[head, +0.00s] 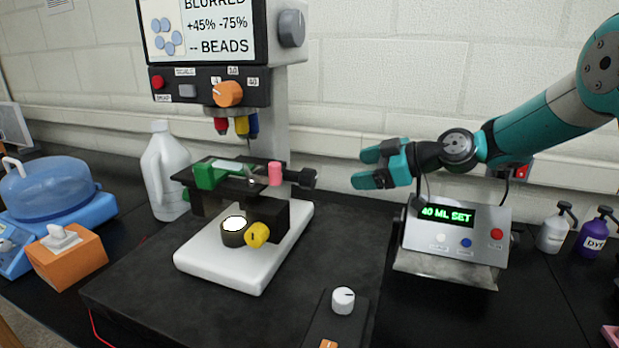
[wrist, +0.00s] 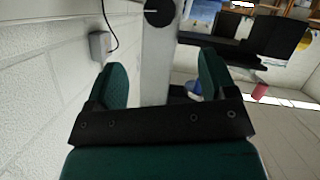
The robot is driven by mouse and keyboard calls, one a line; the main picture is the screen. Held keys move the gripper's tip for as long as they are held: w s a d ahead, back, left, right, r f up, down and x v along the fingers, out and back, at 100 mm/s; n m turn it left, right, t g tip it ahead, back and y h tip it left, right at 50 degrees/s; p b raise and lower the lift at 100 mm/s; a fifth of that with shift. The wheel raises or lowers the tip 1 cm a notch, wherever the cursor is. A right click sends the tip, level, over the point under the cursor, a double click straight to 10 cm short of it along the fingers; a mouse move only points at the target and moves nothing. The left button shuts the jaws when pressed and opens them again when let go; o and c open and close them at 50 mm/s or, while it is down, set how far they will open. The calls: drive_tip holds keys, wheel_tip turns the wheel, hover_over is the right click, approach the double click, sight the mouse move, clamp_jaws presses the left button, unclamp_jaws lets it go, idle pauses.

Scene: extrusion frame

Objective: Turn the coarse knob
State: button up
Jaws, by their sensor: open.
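A microscope stands on a dark mat, and no label naming a coarse knob is legible. It shows a grey knob (head: 291,28) beside the screen, an orange knob (head: 228,93) on the panel, a black knob (head: 307,178) at the stage's right and a yellow knob (head: 258,235) near the base. My gripper (head: 364,168) is open and empty, right of the black knob and apart from it, fingers pointing left. In the wrist view, my open fingers (wrist: 162,68) have a grey column beyond them. A dark round knob (wrist: 159,12) lies at the top edge, partly cut off.
A control box (head: 455,235) reading "40 ML SET" stands below my arm. A white knob (head: 343,300) is on a box in front. A white jug (head: 165,172) and an orange tissue box (head: 67,257) are left. The wall is close behind; bare mat lies right of the microscope.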

sight(314, 178)
drive_tip(key=p+x, duration=0.4)
drive_tip(key=x, duration=1)
drive_tip(key=shift+a+f, duration=0.1)
drive_tip(key=shift+a, duration=0.05)
drive_tip(key=c, duration=0.9)
